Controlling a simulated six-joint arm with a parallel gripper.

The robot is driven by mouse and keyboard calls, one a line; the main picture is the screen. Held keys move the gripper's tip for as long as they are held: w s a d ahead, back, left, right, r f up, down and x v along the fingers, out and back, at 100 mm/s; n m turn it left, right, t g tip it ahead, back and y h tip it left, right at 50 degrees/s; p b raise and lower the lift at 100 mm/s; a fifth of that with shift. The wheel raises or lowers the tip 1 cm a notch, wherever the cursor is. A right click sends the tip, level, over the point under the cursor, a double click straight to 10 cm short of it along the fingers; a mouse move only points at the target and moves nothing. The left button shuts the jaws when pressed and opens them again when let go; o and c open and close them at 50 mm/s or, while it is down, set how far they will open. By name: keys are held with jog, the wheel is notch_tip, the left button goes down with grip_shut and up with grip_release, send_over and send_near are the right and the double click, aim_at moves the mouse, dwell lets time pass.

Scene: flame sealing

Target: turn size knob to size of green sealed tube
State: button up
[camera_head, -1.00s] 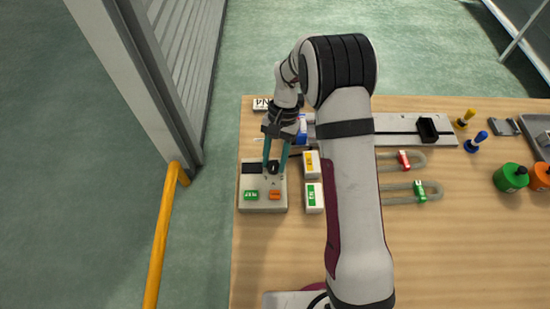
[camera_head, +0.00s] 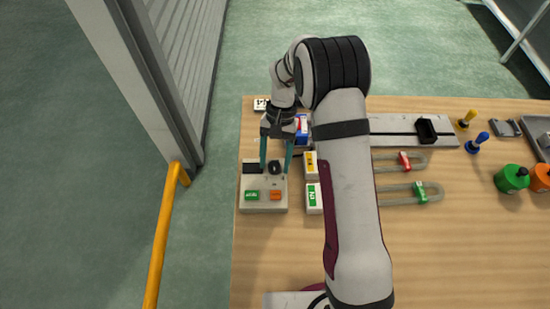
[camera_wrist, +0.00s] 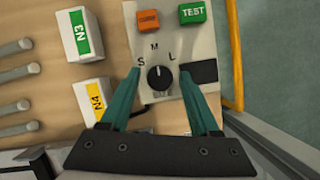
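The size knob (camera_wrist: 160,78) is black and round, on a grey control box (camera_head: 263,206) at the table's left. In the wrist view, the letters S, M and L surround it; a pale mark on the knob appears to face M. The knob (camera_head: 274,168) also shows in the head view. My gripper (camera_wrist: 159,74) is open, one teal finger on each side of the knob, with gaps between; it also shows above the box in the head view (camera_head: 276,168). A pale U-shaped tube with a green tag (camera_head: 420,191) lies right of my arm; its tag's lettering is too small to read.
The box has a green TEST button (camera_wrist: 192,13) and an orange button (camera_wrist: 148,20). A green-labelled N3 box (camera_wrist: 79,34) and a yellow-labelled N4 box (camera_wrist: 91,95) stand close beside it. A red-tagged tube (camera_head: 404,160) lies behind the green-tagged one.

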jog(key=shift+o, duration=0.3)
jog(key=shift+r, duration=0.1)
jog(key=v, duration=1.5)
jog(key=shift+r, duration=0.3)
jog(key=shift+w, duration=0.1)
jog(key=s+d+r+t, duration=0.1)
jog(key=s+d+r, duration=0.2)
jog(key=s+r, duration=0.45)
jog(key=s+d+f+m+t, duration=0.1)
jog(key=s+f, duration=0.1)
jog(key=s, duration=0.9)
jog(key=s+f+m+t, duration=0.1)
jog(key=s+f+t, duration=0.1)
jog(key=s, duration=0.9)
jog(key=shift+s+d+f+m+y, duration=0.2)
jog(key=shift+d+m+y, duration=0.1)
jog(key=shift+d, duration=0.1)
